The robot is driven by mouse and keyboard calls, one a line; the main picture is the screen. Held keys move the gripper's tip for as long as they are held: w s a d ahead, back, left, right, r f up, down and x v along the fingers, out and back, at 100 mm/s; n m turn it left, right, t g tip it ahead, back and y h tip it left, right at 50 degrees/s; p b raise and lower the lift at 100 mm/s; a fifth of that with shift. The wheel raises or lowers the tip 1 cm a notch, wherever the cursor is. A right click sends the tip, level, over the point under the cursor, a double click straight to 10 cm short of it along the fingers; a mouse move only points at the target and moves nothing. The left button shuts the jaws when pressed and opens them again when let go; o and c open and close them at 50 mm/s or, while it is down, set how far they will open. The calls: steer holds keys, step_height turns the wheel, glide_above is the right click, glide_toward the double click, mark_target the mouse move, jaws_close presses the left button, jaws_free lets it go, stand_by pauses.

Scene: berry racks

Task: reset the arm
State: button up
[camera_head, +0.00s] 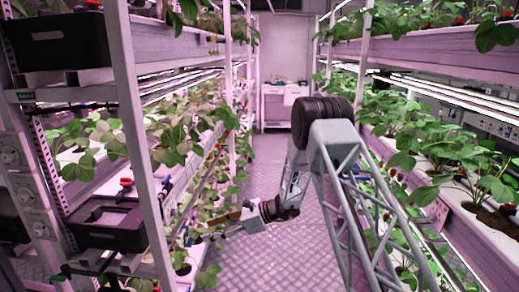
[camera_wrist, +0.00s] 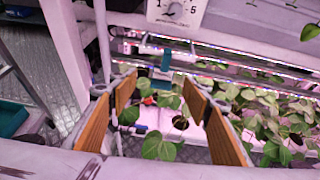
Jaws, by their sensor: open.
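My gripper (camera_head: 196,228) is at the end of my arm, left of the middle of the aisle, and points left toward the lower shelf of the left rack (camera_head: 143,150). In the wrist view my gripper (camera_wrist: 160,94) shows two fingers with orange-brown pads spread wide apart. Nothing is held between them. Strawberry plants (camera_wrist: 160,147) with green leaves show beyond and between the fingers. A small red spot, perhaps a berry (camera_wrist: 148,101), shows between them. I cannot tell how far the fingertips are from the leaves.
A right rack (camera_head: 440,48) with plants lines the aisle. The aisle floor (camera_head: 266,165) is clear toward the back. Black crates (camera_head: 62,42) and a dark tray (camera_head: 108,228) stand at the left rack. A dial (camera_wrist: 178,12) and a teal object (camera_wrist: 166,60) show in the wrist view.

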steer(key=s+d+r+n+h, duration=0.25)
steer(key=s+d+r, duration=0.35)
steer(key=s+r, duration=0.3)
steer(key=s+d+r+n+g+h, duration=0.1)
steer(key=s+d+r+n, duration=0.35)
steer(key=s+r, duration=0.55)
steer(key=s+d+r+n+h, duration=0.25)
steer(key=s+d+r, duration=0.35)
steer(key=r, duration=0.6)
steer(key=s+d+r+n+t+h, duration=0.1)
steer(key=s+d+r+n+h, duration=0.1)
steer(key=s+d, duration=0.6)
steer(key=s+d+r+n+t+h, duration=0.2)
steer(key=s+d, duration=0.7)
steer(key=s, duration=0.6)
steer(key=s+d+r+n+t+h, duration=0.1)
steer(key=s+d+r+n+h, duration=0.2)
steer(key=s+d, duration=0.6)
steer(key=shift+s+d+r+n+t, duration=0.25)
steer(key=shift+s+n, duration=0.5)
steer(key=shift+s, duration=0.85)
steer(key=shift+a, duration=0.15)
